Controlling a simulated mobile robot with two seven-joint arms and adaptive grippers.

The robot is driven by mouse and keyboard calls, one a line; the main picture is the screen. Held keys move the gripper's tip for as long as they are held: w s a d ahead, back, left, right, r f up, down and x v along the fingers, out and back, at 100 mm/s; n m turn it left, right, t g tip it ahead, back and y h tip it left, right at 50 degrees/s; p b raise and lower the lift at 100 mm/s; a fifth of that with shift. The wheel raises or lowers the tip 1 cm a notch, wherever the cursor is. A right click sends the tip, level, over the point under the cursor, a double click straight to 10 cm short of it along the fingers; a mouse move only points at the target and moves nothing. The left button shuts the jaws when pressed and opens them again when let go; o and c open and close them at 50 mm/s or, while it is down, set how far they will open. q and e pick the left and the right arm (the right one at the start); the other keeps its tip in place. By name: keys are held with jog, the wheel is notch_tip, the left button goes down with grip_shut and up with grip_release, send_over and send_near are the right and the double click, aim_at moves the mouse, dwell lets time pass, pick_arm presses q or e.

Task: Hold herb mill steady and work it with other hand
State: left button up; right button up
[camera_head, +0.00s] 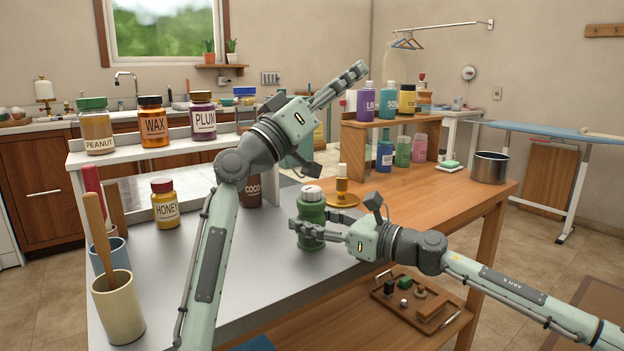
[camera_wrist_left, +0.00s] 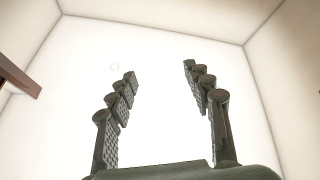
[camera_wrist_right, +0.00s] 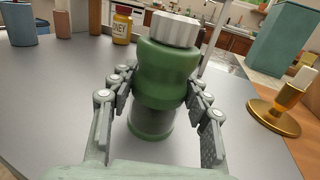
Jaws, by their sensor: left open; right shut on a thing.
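The herb mill (camera_head: 312,212) is a green, waisted jar with a white ridged cap (camera_head: 311,193). It stands upright on the grey tabletop. My right gripper (camera_head: 303,232) is shut around its body from the right. In the right wrist view the mill (camera_wrist_right: 165,75) sits between the two fingers, with the cap (camera_wrist_right: 175,30) free above them. My left gripper (camera_head: 358,75) is raised above and to the right of the mill, pointing up and away. In the left wrist view it (camera_wrist_left: 160,85) is open and empty against a pale ceiling.
A brass stand (camera_head: 342,190) is close behind the mill. The honey jar (camera_head: 165,205), cocoa jar (camera_head: 247,188) and a cream cup (camera_head: 118,306) with a wooden tool stand left. Shelves of jars rise behind. A steel pot (camera_head: 489,168) is far right. The grey tabletop between is mostly clear.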

pick_arm(q)
jog(key=s+a+r+n+t, duration=0.2)
jog(key=s+r+n+t, duration=0.3)
jog(key=n, duration=0.4)
jog(key=n+t+y, duration=0.4)
jog(key=n+y, duration=1.6)
jog(key=n, duration=0.8)
send_over(312, 196)
jog(key=s+a, duration=0.2)
jog(key=s, duration=0.3)
notch_tip(312, 196, down, 12)
jog(key=f+n+g, duration=0.1)
jog(key=f+g, duration=0.1)
jog(key=f, duration=0.2)
jog(key=d+f+n+g, duration=0.1)
jog(key=f+n+g, duration=0.1)
jog(key=f, duration=0.3)
jog(key=d+f+n+g, duration=0.1)
jog(key=f+n+g, duration=0.1)
jog(key=f, duration=0.2)
jog(key=shift+s+d+f, duration=0.2)
jog(key=w, duration=1.1)
jog(key=shift+a, duration=0.45)
grip_shut()
